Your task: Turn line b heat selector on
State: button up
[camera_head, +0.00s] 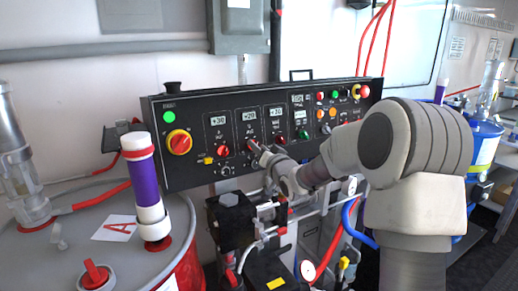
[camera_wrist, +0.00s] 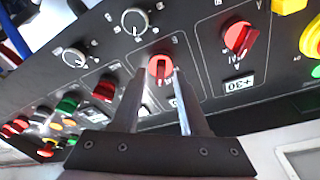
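A black control panel (camera_head: 190,105) carries a row of red selector knobs under small displays. The selector at my gripper is the second from the left, under the "+20" display (camera_head: 249,116); I take it as the line b heat selector (camera_wrist: 160,66). Its lettering is too small to read surely. In the wrist view its red handle stands about upright. My gripper (camera_wrist: 160,76) is open, with one fingertip on each side of this knob; contact cannot be told. In the head view my gripper (camera_head: 260,152) partly covers the knob.
Similar red knobs sit on both sides: one under "+30" (camera_wrist: 240,38) and another (camera_wrist: 105,88). A green knob (camera_wrist: 67,104) lies beyond. A large red-yellow switch (camera_head: 179,142) and black fittings (camera_head: 235,215) are close by.

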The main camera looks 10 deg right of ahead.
jog(key=v, duration=1.7)
jog(key=shift+s, duration=0.2)
